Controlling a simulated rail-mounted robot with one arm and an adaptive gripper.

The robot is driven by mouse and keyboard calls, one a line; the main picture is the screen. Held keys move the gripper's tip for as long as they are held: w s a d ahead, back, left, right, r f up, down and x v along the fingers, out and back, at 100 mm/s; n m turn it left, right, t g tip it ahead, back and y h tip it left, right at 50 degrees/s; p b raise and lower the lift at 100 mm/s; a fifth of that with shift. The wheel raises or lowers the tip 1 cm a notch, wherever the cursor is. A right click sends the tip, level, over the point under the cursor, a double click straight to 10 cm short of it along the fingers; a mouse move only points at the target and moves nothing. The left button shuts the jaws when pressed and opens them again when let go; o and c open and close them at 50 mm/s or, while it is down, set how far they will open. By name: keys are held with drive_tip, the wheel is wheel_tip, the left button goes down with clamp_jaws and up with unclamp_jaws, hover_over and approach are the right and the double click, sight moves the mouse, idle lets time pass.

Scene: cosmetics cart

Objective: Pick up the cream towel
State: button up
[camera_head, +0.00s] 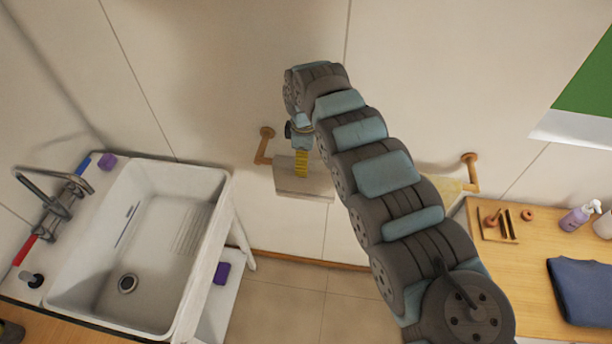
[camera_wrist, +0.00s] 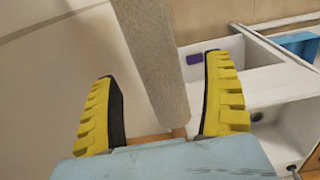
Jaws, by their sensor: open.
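A pale cream towel (camera_head: 290,187) hangs from a wooden wall rail (camera_head: 265,145), below my gripper in the head view. In the wrist view the cream towel (camera_wrist: 152,55) shows as a long, narrow strip between the two yellow fingers. My gripper (camera_head: 301,163) is open, with one finger on each side of this strip (camera_wrist: 160,66). A gap shows on both sides, and I cannot tell whether either finger touches the cloth. A yellowish piece of cloth (camera_head: 440,182) shows by the rail's right bracket, partly hidden by my arm.
A white sink (camera_head: 205,190) with a tap (camera_head: 50,195) stands at left, a purple item (camera_head: 221,273) on the shelf below. At right, a wooden counter (camera_head: 520,265) holds a dark blue folded cloth (camera_head: 585,290), a purple bottle (camera_head: 580,216) and a small wooden tray (camera_head: 490,232).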

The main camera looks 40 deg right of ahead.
sight(306, 179)
drive_tip(key=shift+d+f+p, duration=0.2)
drive_tip(key=shift+f+p, duration=0.45)
drive_tip(key=shift+f, duration=1.95)
drive_tip(key=c, duration=1.4)
